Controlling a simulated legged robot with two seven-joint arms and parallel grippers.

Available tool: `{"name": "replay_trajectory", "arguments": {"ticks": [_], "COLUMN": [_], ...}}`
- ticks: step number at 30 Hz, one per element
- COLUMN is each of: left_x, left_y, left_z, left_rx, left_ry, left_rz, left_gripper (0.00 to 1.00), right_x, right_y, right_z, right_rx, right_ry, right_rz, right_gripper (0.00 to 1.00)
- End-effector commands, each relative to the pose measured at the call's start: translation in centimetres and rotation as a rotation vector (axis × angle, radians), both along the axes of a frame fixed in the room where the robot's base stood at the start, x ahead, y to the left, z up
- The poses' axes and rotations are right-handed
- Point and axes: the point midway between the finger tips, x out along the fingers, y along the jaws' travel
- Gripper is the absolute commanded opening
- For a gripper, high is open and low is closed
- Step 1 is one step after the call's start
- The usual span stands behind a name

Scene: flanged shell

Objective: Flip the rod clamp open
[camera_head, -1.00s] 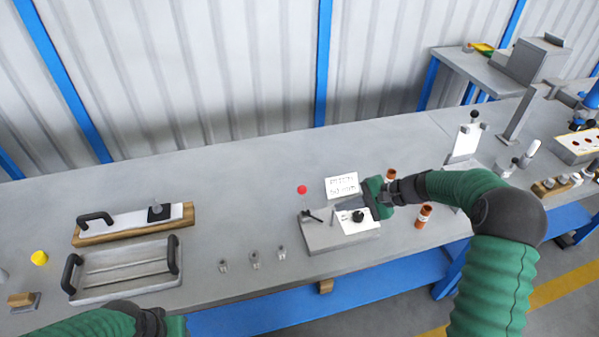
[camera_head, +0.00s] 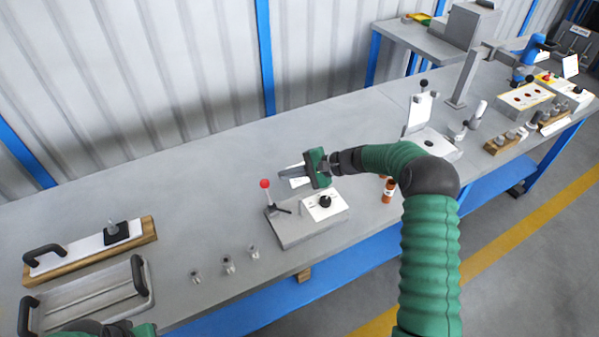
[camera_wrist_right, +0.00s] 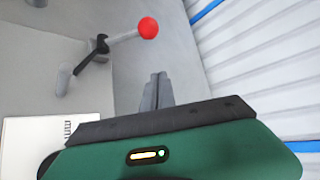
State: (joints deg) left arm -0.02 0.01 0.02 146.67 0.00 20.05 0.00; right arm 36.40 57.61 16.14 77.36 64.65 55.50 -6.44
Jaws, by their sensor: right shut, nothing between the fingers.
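A grey block (camera_head: 312,235) sits near the table's front edge. On its left end is a rod with a red ball (camera_head: 264,183), standing up beside a black clamp lever (camera_head: 281,208). The red ball (camera_wrist_right: 148,28) and the black lever (camera_wrist_right: 90,58) also show in the right wrist view. My right gripper (camera_head: 285,174) is shut and empty, behind the block and to the right of the red ball, apart from it. Its fingers (camera_wrist_right: 156,92) point toward the ball's side in the wrist view. Only a part of my left gripper (camera_head: 145,329) shows at the bottom edge.
A white panel with a black knob (camera_head: 325,202) is on the block's right. A sign card (camera_head: 298,181) is partly hidden behind my right gripper. Small metal fittings (camera_head: 228,265) stand left of the block. An orange-brown cylinder (camera_head: 389,191) stands to the right.

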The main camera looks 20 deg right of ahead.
Motion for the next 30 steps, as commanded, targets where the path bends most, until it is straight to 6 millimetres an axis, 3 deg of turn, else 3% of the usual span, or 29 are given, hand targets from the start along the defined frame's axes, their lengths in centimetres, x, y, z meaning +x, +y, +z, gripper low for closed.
{"name": "replay_trajectory", "arguments": {"ticks": [5,6,13,30], "left_x": [0.0,0.0,0.0,0.0], "left_y": [0.0,0.0,0.0,0.0], "left_z": [-0.1,0.2,0.5,-0.2], "left_rx": [0.0,0.0,0.0,0.0], "left_ry": [0.0,0.0,0.0,0.0], "left_rz": [0.001,0.001,0.001,0.001], "left_gripper": [0.36,0.36,0.36,0.36], "right_x": [2.1,1.3,-0.8,-0.8], "right_y": [2.7,2.7,3.8,3.9], "right_z": [-1.9,-0.8,0.5,0.5], "right_rx": [0.001,0.002,0.002,0.002], "right_ry": [0.001,0.001,0.001,-0.001], "right_rz": [0.003,-0.001,-0.001,0.0], "right_gripper": [0.0,0.0,0.0,0.0]}}
